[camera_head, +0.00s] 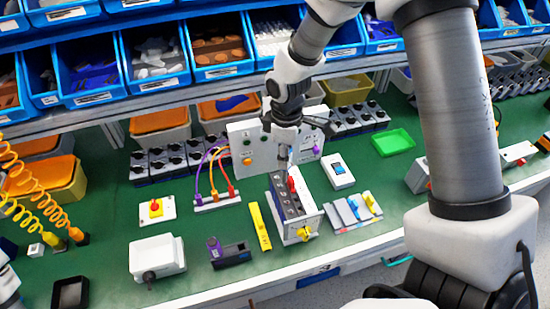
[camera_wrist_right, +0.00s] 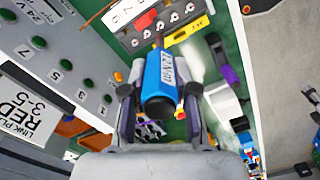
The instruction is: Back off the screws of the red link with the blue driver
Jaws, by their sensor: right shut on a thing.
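My right gripper (camera_head: 283,146) hangs over the workbench, in front of the white panel and above the dark terminal block (camera_head: 278,195). In the right wrist view my right gripper (camera_wrist_right: 160,92) is shut on the blue driver (camera_wrist_right: 160,82), whose handle lies between both fingers. Its shaft points away from the wrist towards a strip of round terminals (camera_wrist_right: 165,18). A red part, seemingly the red link (camera_head: 291,186), stands on the block in the head view. Whether the driver tip touches a screw cannot be told. My left gripper does not show.
The white panel (camera_head: 246,146) stands behind the block; its sign (camera_wrist_right: 28,108) reads "LINK PLAN RED 3-5". A grey rack (camera_head: 340,213) and white switch box (camera_head: 338,170) stand to the right. A yellow bar (camera_head: 259,227) lies to the left. Green bench surface shows between things.

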